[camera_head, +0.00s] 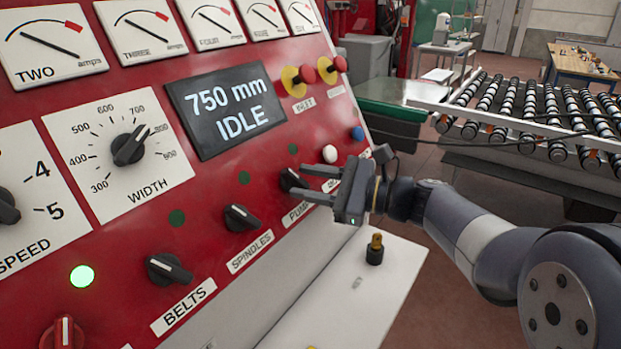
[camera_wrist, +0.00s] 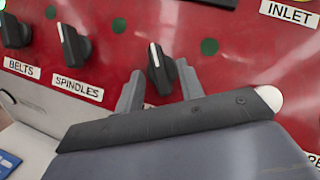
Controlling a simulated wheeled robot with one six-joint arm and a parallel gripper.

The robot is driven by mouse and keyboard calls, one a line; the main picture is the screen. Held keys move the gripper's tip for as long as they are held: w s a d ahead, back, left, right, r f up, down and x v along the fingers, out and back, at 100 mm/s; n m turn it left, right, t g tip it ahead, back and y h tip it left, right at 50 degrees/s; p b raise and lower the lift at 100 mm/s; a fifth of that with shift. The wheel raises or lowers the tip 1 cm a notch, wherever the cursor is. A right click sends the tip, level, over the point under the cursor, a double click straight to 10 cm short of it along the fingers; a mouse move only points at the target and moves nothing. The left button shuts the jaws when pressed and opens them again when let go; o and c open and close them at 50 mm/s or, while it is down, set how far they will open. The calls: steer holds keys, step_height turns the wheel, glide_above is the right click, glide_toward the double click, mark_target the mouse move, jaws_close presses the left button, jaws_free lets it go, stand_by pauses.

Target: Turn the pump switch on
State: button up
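The pump switch (camera_head: 290,180) is a black rotary knob on the red panel, above a label partly hidden by my gripper. In the wrist view the pump switch (camera_wrist: 158,72) shows a white pointer line running roughly upward. The green lamp (camera_head: 293,149) above it is dark. My gripper (camera_head: 298,181) is open, its two grey fingers pointing at the panel. In the wrist view the fingertips of my gripper (camera_wrist: 160,80) stand on either side of the knob, with a gap visible on both sides. Whether they overlap the knob in depth is hard to tell.
The spindles switch (camera_head: 240,217) and belts switch (camera_head: 165,270) sit to the left, lamps dark. A lit green lamp (camera_head: 81,276) is above a red switch (camera_head: 63,335). A white button (camera_head: 329,154) and blue button (camera_head: 358,133) are close by. The display (camera_head: 226,108) reads 750 mm IDLE.

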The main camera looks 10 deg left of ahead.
steer(key=shift+a, duration=0.1)
jaws_close()
stand_by(0.3)
steer(key=shift+m, duration=0.4)
steer(key=m+t, duration=0.1)
steer(key=m, duration=0.1)
steer(key=m+t, duration=0.2)
steer(key=m, duration=0.1)
steer(key=s+m+t, duration=0.1)
steer(key=m+t, duration=0.1)
steer(key=shift+a+f+m, duration=0.1)
steer(key=shift+m, duration=0.3)
steer(key=m+t+h, duration=0.1)
steer(key=m, duration=0.1)
steer(key=m+t+h, duration=0.1)
steer(key=m, duration=0.2)
steer(key=m+t+h, duration=0.1)
steer(key=m, duration=0.1)
steer(key=shift+s+a+m+t+h+p, duration=0.2)
steer(key=shift+m+t+h+p, duration=0.1)
steer(key=shift+m+t, duration=0.1)
jaws_free()
